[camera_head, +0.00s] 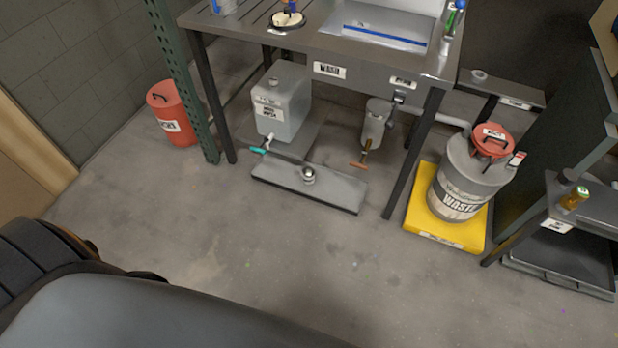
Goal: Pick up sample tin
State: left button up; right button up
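I cannot tell for sure which thing is the sample tin. A small silver round object (308,174) sits on a low grey plate on the floor, in front of the table. A small gold-brown container with a green top (575,198) stands on the low shelf unit at the right. Neither has a label that I can read as sample tin. Neither of my grippers is in view. Dark parts of my own body fill the lower left corner and hide the floor there.
A metal sink table (360,72) stands at the back. A white jug (283,103) is beneath it. The low plate (270,183) lies in front. A grey waste drum (462,180) stands on a yellow base (420,215). A red bin (172,115) is at left. The middle floor is clear.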

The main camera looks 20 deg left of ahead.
aim_at(308, 172)
jog(key=i+l+u, duration=0.1)
jog(key=i, duration=0.35)
jog(key=i+l, duration=0.4)
jog(key=i+j+u, duration=0.05)
